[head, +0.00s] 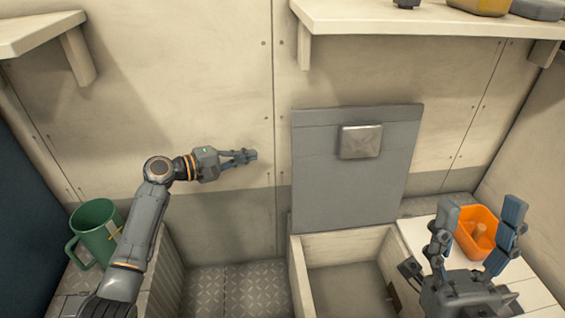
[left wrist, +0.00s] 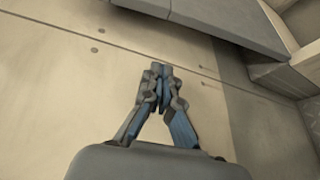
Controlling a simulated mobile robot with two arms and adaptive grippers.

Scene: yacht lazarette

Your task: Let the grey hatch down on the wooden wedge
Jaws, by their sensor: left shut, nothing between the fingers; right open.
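The grey hatch (head: 345,195) stands raised, leaning near the wall behind an open locker, with a pale square plate (head: 361,141) on its upper part. A grey panel, apparently the hatch, also shows in the left wrist view (left wrist: 225,18). My left gripper (head: 252,156) is shut and empty, left of the hatch and apart from it; its closed fingertips show in the left wrist view (left wrist: 161,68). My right gripper (head: 481,213) is open above the white top right of the locker. I cannot identify the wooden wedge for certain; a tan piece (head: 484,236) lies in the orange container.
The open locker's pale rim (head: 340,245) is below the hatch. The orange container (head: 466,243) stands on the white top (head: 425,235), close to my right gripper. A green mug (head: 93,226) stands at left. Shelves (head: 410,20) overhang above. The tread-plate floor (head: 225,290) is clear.

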